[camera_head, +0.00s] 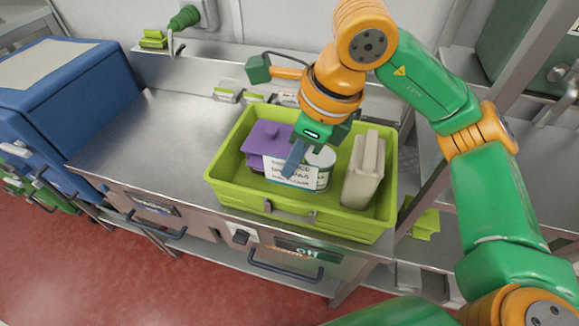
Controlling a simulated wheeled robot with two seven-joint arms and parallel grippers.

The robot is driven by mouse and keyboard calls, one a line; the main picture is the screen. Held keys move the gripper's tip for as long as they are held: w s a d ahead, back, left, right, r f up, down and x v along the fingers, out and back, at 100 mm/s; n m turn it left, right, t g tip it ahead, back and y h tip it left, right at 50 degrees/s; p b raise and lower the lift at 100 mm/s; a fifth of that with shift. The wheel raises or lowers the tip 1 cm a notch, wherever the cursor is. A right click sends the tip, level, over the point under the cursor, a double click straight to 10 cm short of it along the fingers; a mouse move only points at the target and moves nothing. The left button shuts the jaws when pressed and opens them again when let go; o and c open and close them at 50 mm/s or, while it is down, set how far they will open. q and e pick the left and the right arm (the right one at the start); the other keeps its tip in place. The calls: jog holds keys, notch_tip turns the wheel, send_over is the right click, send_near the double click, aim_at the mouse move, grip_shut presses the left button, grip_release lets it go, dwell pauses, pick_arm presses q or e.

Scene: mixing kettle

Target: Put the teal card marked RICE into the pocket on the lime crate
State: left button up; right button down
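My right gripper (296,157) comes down over the lime crate (225,187). One blue-grey finger shows in front of a white card (288,175) with dark print and a teal lower edge. The gripper appears shut on the card's upper part; the far finger is hidden. The print is too small to read surely. The card hangs tilted above the crate's front part, before the goods inside. A grey metal pocket (290,212) is on the crate's front wall, below and apart from the card. My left gripper is not in view.
The crate holds a purple box (267,138), a white can (322,168) and a beige container (364,170). It stands on a steel counter (140,140) at the front edge. A blue cabinet (65,95) is at left. The counter left of the crate is clear.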

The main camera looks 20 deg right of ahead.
aim_at(291, 186)
jog(key=shift+w+f+b, duration=0.1)
jog(key=shift+f+b, duration=0.35)
jog(key=shift+f, duration=0.25)
notch_tip(291, 186, down, 5)
jog(key=b, duration=0.3)
jog(key=shift+r, duration=0.35)
jog(key=shift+f+b, duration=0.2)
jog(key=shift+b, duration=0.2)
jog(key=shift+f+b, duration=0.15)
jog(key=shift+b, duration=0.15)
jog(key=shift+f+b, duration=2.1)
